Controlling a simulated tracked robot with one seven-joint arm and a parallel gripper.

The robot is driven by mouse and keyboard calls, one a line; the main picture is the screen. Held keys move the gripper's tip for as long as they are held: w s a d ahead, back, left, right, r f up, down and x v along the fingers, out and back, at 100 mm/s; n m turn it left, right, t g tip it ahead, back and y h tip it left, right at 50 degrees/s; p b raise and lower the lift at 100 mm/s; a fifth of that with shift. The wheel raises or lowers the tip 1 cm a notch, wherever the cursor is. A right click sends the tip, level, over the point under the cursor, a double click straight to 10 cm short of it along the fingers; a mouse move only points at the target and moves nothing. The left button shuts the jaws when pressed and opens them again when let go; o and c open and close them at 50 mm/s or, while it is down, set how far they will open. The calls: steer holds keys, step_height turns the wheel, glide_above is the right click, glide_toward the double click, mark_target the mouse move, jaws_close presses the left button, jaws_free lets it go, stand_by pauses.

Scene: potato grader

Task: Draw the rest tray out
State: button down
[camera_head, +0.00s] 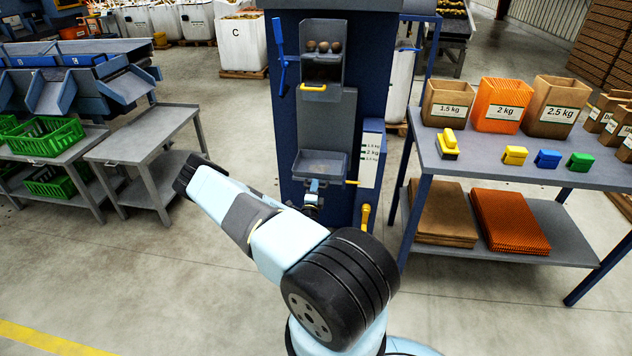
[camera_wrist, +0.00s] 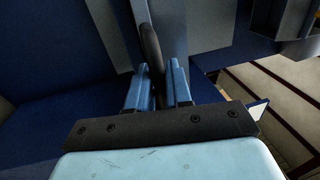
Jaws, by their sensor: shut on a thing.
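In the head view, a shallow grey tray (camera_head: 320,166), which looks like the rest tray, sits low on the front of the dark blue machine (camera_head: 290,120). My gripper shows in the wrist view (camera_wrist: 157,84), with its two blue fingers shut on a dark upright bar (camera_wrist: 151,45). Grey panels of the machine stand right behind the bar. Which part the bar belongs to cannot be told. In the head view my arm reaches up in front of the machine; the fingers are too small there to make out, just below the tray.
Above the tray is a grey chute with a yellow handle (camera_head: 313,87) and several potatoes (camera_head: 323,46). A blue lever (camera_head: 281,55) stands at its left. A table (camera_head: 470,165) with bag boxes is at the right; a grey side table (camera_head: 140,140) is at the left. Floor between is clear.

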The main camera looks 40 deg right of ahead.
steer(key=r+v, duration=0.2)
steer(key=v, duration=1.2)
steer(key=shift+s+a, duration=0.25)
steer(key=shift+r, duration=0.1)
steer(key=c, duration=1.2)
jaws_free()
steer(key=shift+w, duration=0.1)
steer(key=shift+r, duration=0.1)
steer(key=v, duration=1.3)
steer(key=shift+s+a, duration=0.2)
steer(key=shift+a, duration=0.15)
